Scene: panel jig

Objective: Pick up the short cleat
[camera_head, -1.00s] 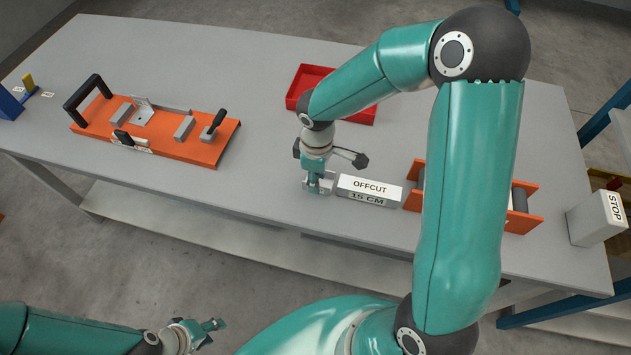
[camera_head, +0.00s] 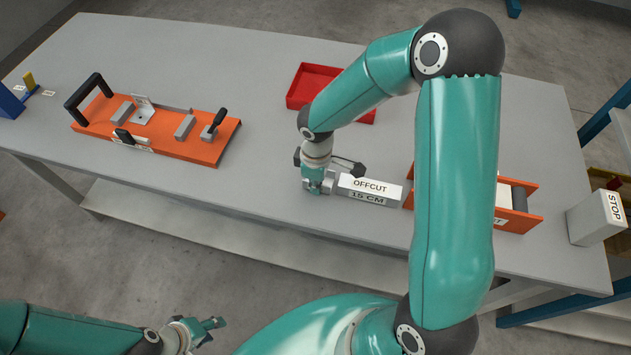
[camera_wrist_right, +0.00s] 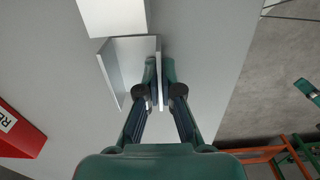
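The short cleat is a small grey angle piece (camera_wrist_right: 123,72) beside the white block in the right wrist view. One thin wall stands upright between my right gripper's fingertips (camera_wrist_right: 160,84), which appear to touch it on both sides. In the head view my right gripper (camera_head: 318,186) is low over the table, just left of the block labelled OFFCUT 15 CM (camera_head: 368,190); it and the arm hide most of the cleat there. My left gripper (camera_head: 210,332) is empty, fingers apart, in front of the table at bottom left.
An orange jig (camera_head: 195,148) with black handles and grey blocks sits on the left of the table. A red tray (camera_head: 298,88) lies behind my right arm. An orange holder (camera_head: 519,219), partly hidden, and a STOP box (camera_head: 593,220) stand at right. The table between jig and gripper is clear.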

